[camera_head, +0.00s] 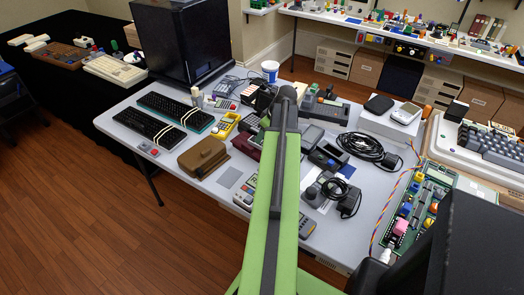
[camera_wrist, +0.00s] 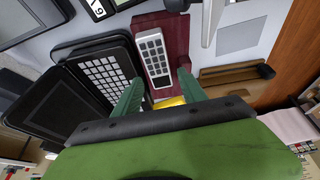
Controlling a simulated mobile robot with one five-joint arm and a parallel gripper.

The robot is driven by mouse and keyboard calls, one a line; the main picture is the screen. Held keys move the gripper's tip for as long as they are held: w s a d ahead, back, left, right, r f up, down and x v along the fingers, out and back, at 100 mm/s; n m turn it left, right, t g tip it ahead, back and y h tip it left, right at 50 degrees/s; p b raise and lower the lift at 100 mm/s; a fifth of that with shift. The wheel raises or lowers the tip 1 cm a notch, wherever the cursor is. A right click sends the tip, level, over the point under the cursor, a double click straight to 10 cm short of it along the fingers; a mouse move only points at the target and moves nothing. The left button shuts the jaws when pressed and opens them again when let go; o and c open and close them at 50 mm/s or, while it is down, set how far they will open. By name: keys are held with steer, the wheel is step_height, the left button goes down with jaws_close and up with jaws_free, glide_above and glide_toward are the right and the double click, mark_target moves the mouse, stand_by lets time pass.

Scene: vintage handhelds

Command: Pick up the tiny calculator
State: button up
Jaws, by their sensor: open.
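In the wrist view, a small light-coloured calculator (camera_wrist: 154,52) with rows of dark keys lies on a maroon case or surface (camera_wrist: 174,32). I take it to be the tiny calculator. My gripper (camera_wrist: 160,78) is open, with one green finger to the left of the calculator's lower end and the other to its right. I see nothing held between the fingers. I cannot tell how far above it they are. In the head view my green arm reaches over the table and hides the fingers; a maroon item (camera_head: 246,143) shows just left of the arm.
A dark device with a white key grid (camera_wrist: 103,78) sits close left of the fingers. A brown case (camera_wrist: 235,75) is to the right. The white table (camera_head: 135,122) is crowded: keyboards (camera_head: 150,128), a yellow device (camera_head: 225,125), a black cable coil (camera_head: 360,145) and a large black box (camera_head: 180,45).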

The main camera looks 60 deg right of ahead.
mark_target(261, 145)
steer(key=b+x, duration=0.5)
steer(key=shift+s+d+f, duration=0.1)
steer(key=shift+d, duration=0.05)
steer(key=shift+f, duration=0.15)
stand_by(0.4)
jaws_close()
